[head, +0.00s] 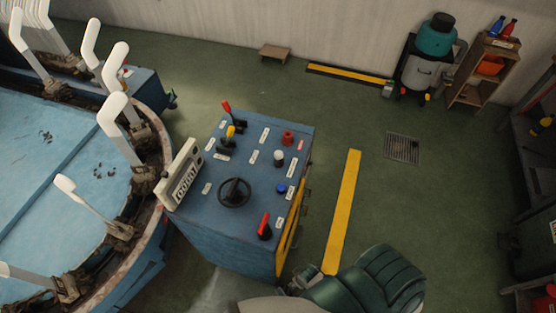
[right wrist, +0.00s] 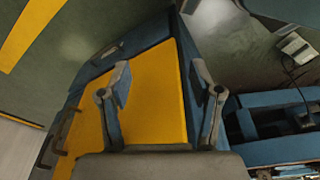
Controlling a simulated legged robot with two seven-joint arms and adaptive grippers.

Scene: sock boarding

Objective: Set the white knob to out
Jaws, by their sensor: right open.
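The white knob (head: 278,155) stands on the sloping top of the blue console (head: 215,195) in the head view, between a red knob and a blue button. White labels lie near it, too small to read, so I cannot tell its setting. My right gripper shows in the right wrist view (right wrist: 160,85), open and empty, its two fingers apart in front of the console's yellow side panel (right wrist: 150,95). In the head view my right arm is low, by the console's near right corner, away from the knob. My left gripper is not in view.
The console also carries a red knob (head: 288,138), a blue button (head: 281,188), a black handwheel (head: 234,192), a red-handled lever (head: 265,226) and levers at the back. A round machine with white sock forms (head: 115,115) stands left.

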